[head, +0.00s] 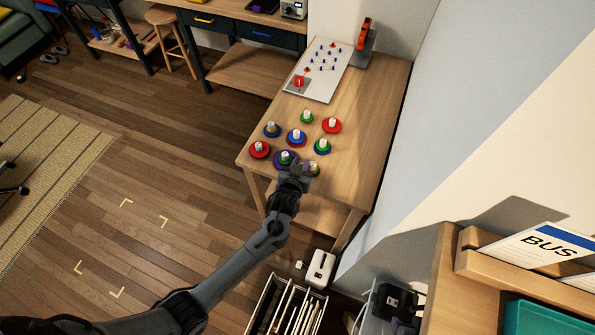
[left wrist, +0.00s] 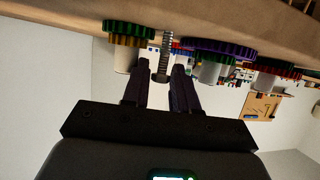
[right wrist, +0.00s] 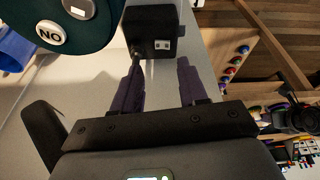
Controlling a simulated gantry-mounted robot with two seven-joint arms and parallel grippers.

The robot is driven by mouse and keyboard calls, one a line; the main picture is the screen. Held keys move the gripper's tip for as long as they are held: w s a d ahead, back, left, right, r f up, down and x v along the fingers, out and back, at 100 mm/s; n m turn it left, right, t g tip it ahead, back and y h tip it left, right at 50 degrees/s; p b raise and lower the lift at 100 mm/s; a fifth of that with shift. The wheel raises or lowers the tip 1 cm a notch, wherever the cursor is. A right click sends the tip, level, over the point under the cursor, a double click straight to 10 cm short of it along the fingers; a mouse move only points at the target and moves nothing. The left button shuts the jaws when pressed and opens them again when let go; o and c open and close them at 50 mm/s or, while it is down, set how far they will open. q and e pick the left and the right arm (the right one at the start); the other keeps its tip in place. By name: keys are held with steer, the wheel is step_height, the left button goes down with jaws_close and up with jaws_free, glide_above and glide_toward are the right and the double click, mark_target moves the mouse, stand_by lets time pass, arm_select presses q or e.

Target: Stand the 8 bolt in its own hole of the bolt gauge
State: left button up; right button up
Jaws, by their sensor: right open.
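My left gripper (head: 297,168) is at the near end of the wooden table, among the coloured gear-like discs. In the left wrist view its fingertips (left wrist: 160,75) have a narrow gap between them. A grey threaded rod, seemingly a bolt (left wrist: 164,52), shows centrally in this gap, roughly upright against the table, which appears upside down there. Contact with the fingers is unclear. I cannot read an 8 on it. I cannot pick out the bolt gauge for certain. My right gripper (right wrist: 158,90) is open and empty, away from the table; I cannot make it out in the head view.
Toothed discs with white posts stand close around the left gripper, including a purple disc (left wrist: 218,47) and a green one (left wrist: 128,28). A white board (head: 318,88) with small pegs lies farther back. A black box (right wrist: 152,30) is beyond my right fingers.

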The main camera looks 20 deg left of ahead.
arm_select(q)
steer(key=s+r+m+g+h, duration=0.1)
steer(key=s+r+g, duration=0.1)
steer(key=s, duration=0.8)
steer(key=s+a+r+m+g+h+p, duration=0.1)
steer(key=s+r+g, duration=0.1)
steer(key=s, duration=0.8)
steer(key=s+r+m+g, duration=0.1)
steer(key=s+r+g, duration=0.2)
steer(key=s, duration=0.7)
steer(key=shift+a+g+h, duration=0.4)
steer(key=shift+g, duration=0.4)
steer(key=o, duration=0.5)
steer(key=s, duration=0.2)
steer(key=s+a+r+g, duration=0.1)
steer(key=shift+m, duration=0.4)
steer(key=shift+o, duration=1.1)
steer(key=shift+s+r, duration=0.15)
steer(key=shift+s, duration=0.05)
steer(key=o, duration=0.6)
steer(key=shift+o, duration=0.2)
